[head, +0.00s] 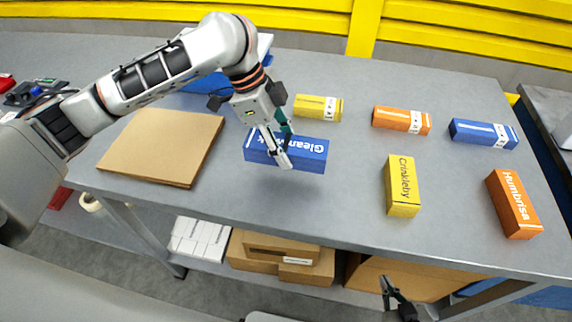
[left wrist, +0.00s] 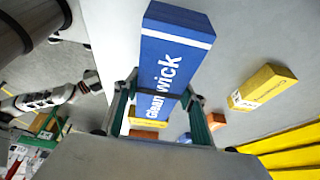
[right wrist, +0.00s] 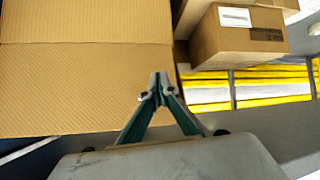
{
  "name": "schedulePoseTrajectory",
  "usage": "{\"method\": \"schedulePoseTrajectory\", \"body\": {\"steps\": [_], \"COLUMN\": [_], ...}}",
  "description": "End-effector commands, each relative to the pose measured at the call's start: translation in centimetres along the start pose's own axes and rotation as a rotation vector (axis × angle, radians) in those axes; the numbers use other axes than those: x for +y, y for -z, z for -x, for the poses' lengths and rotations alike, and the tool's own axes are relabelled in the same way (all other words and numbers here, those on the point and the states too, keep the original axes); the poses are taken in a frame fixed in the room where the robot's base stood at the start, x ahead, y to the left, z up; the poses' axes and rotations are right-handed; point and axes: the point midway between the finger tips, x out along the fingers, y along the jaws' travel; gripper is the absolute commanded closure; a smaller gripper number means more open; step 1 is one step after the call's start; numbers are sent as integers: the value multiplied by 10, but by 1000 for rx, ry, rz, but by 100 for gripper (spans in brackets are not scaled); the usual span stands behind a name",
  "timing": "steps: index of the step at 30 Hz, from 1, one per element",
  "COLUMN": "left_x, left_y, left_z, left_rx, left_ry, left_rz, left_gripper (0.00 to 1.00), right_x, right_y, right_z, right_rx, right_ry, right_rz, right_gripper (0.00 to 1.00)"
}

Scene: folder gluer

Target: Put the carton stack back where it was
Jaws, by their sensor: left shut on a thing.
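A blue carton lettered Gleanwick (head: 311,152) is in my left gripper (head: 283,150), over the middle of the grey table near its front. A shadow lies on the table below it, so it looks slightly raised. In the left wrist view the blue carton (left wrist: 175,50) sits between the two fingers of my left gripper (left wrist: 160,100), which is shut on it. My right gripper (head: 398,300) is low in front of the table's front edge. In the right wrist view its fingertips (right wrist: 159,88) are close together with nothing between them.
On the table (head: 330,210) lie separate cartons: yellow (head: 318,107), orange (head: 401,120), blue (head: 483,133), yellow Crinkleby (head: 402,187) and orange Humbrisa (head: 514,204). A flat brown board (head: 165,145) lies at left. Brown boxes (head: 281,248) stand on the shelf below.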

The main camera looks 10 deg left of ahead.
Motion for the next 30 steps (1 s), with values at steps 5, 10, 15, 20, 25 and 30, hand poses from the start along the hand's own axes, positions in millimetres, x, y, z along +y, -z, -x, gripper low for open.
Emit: {"method": "schedulePoseTrajectory", "body": {"steps": [5, 10, 15, 20, 25, 30], "left_x": [-1, 0, 0, -1, -1, -1], "left_y": [-5, -11, -20, -22, -22, -23], "left_z": [-14, -27, -51, -54, -53, -55], "left_rx": [2, 2, 3, 2, 1, 0], "left_ry": [1, 0, -2, 2, 2, 2], "left_rz": [1, 2, 2, 0, 0, 0], "left_gripper": [87, 87, 87, 87, 87, 42], "right_x": [0, 0, -1, -1, -1, -1], "right_y": [-3, -3, -9, -10, -10, -11], "right_z": [-3, -4, -8, -8, -8, -8], "right_rx": [0, 5, 4, 1, 0, -2], "right_ry": [-1, -1, -1, 0, 0, 0], "right_rz": [0, 0, -2, -2, -2, -1], "right_gripper": [100, 100, 100, 100, 100, 100]}}
